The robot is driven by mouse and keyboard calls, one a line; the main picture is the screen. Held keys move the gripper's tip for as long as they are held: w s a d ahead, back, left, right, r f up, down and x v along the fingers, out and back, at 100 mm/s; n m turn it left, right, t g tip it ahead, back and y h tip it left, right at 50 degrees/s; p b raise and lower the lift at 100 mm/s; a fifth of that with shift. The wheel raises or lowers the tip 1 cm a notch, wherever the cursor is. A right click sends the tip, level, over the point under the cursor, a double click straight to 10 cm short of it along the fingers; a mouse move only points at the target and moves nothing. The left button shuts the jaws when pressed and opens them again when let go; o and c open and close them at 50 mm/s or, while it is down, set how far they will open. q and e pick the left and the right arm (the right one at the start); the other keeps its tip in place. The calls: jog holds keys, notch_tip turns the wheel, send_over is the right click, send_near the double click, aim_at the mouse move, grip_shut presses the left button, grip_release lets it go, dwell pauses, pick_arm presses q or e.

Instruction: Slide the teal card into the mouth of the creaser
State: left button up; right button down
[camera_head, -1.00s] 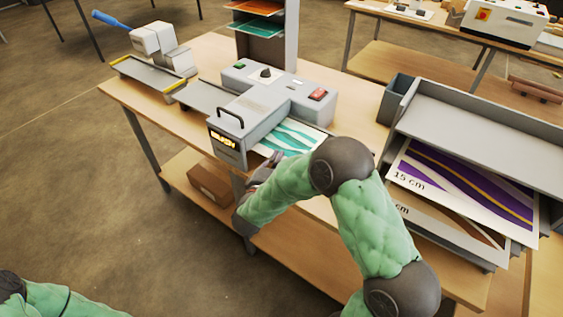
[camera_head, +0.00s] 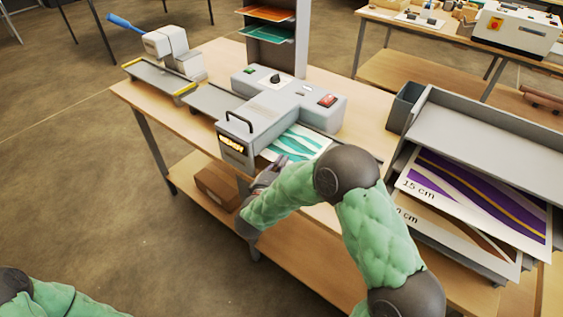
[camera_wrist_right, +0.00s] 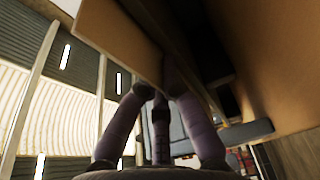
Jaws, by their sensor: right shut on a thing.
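The teal card (camera_head: 299,142), white with teal wavy bands, lies roughly flat at the right side of the grey creaser (camera_head: 262,118), which has a lit READY display and a black handle. The card's left edge meets the machine's side; whether it is inside the mouth is hidden. My right gripper (camera_head: 270,173) is at the card's near edge, shut on it, partly hidden by my forearm. In the right wrist view its fingers (camera_wrist_right: 158,92) point up the picture, and the card cannot be made out clearly. My left gripper is out of view; only part of that arm shows at bottom left.
A grey rack (camera_head: 480,131) with large purple and brown prints stands to the right. A grey strip tray (camera_head: 160,80) and a blue-handled device (camera_head: 172,48) are at the left. A shelf with orange and teal sheets (camera_head: 265,33) stands behind. A cardboard box (camera_head: 216,187) sits below.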

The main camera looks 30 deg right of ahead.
jog(key=c, duration=1.3)
grip_release()
jog(key=shift+f, duration=0.1)
jog(key=shift+c, duration=0.2)
jog(key=shift+a, duration=0.1)
jog(key=v, duration=1.2)
